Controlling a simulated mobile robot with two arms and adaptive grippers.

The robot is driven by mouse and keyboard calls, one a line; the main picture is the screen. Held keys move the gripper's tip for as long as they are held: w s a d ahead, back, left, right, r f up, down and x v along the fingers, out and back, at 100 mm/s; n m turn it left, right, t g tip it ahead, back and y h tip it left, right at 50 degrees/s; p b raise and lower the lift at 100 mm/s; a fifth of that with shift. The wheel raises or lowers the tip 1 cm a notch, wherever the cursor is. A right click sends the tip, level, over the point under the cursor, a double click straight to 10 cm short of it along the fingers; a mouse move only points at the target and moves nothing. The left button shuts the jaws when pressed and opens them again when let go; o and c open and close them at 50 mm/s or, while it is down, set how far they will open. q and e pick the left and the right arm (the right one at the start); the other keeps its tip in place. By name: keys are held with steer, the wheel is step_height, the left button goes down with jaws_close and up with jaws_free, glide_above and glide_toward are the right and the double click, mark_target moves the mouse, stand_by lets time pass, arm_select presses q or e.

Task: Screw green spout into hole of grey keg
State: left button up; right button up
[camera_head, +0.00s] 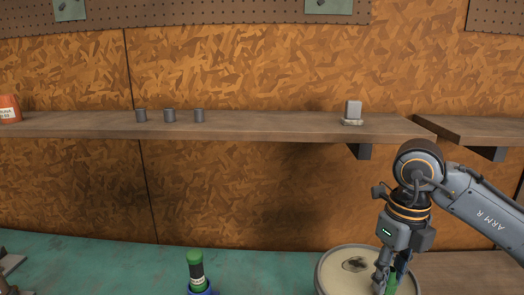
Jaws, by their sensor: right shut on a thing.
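The grey keg (330,272) stands at the bottom right, and only its round top and upper rim show. A dark patch, which looks like the hole (355,264), lies on its top, left of my gripper. My right gripper (391,279) points down over the right part of the keg top and is shut on the green spout (391,285). The spout is mostly hidden by the fingers and the lower picture edge. I cannot tell whether it touches the keg. My left gripper is not in view.
A dark bottle with a green cap (194,256) stands in a blue thing (202,291) left of the keg. A green worktop (100,265) is mostly clear. Above, a wooden shelf (260,125) holds three grey cups (169,115), an orange can (9,109) and a grey block (353,110).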

steer(key=shift+f, duration=0.1)
steer(key=m, duration=0.5)
stand_by(0.3)
steer(key=m+p, duration=0.1)
steer(key=m, duration=0.4)
stand_by(0.4)
steer(key=o, duration=0.7)
steer(key=shift+o, duration=0.2)
